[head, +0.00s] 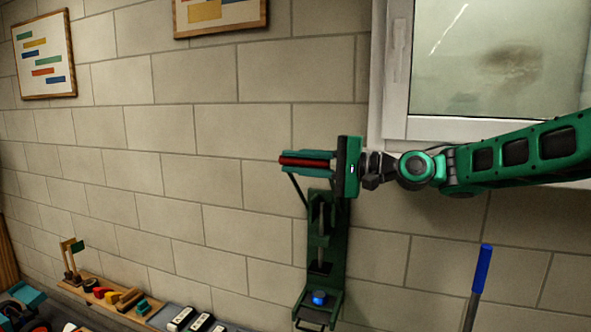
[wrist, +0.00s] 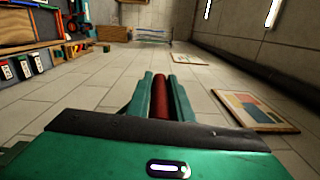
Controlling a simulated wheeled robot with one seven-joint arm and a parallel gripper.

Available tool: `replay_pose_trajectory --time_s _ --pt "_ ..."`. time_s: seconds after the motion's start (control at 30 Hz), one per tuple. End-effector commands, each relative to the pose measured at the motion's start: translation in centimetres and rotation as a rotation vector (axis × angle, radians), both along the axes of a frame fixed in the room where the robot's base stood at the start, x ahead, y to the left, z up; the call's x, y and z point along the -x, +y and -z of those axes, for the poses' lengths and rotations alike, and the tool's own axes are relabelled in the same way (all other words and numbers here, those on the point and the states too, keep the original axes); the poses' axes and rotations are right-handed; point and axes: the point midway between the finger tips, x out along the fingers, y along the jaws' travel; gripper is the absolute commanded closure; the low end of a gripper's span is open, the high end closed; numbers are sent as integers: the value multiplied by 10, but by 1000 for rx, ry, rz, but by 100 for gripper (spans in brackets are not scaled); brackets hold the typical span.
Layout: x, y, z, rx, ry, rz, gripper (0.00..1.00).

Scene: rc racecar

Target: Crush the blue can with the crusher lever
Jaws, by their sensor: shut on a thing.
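The green can crusher (head: 340,240) is fixed upright on the block wall. Its lever has a red handle (head: 303,161), raised at the top of the crusher. My green gripper (head: 288,160) is shut on this handle, with the fingers lying along it. In the wrist view the red handle (wrist: 160,100) shows between the two fingers. The blue can (head: 319,298) sits low in the crusher, below the lever, and only a small part of it shows. The lever's arms run down from the handle to the crusher body. The can is not visible in the wrist view.
A window (head: 400,125) is at the upper right, behind my arm. A blue-handled rod (head: 481,270) stands right of the crusher. A wooden shelf (head: 105,287) with small items is at the lower left. Framed pictures hang on the wall. The wall left of the handle is bare.

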Motion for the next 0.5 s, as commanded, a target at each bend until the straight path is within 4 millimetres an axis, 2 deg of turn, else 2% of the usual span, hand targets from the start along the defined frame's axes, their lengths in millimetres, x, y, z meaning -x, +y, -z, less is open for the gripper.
replay_pose_trajectory --time_s 0.03,0.23,0.27,0.3,0.33,0.5 --pt "-6 -5 3 5 2 16 100" --pt "-6 -6 4 5 3 17 100" --pt "-6 -6 4 5 3 17 76" --pt "-6 -6 4 4 3 16 66" --pt "-5 -5 4 4 3 15 63" --pt "-3 -4 3 4 2 11 63"
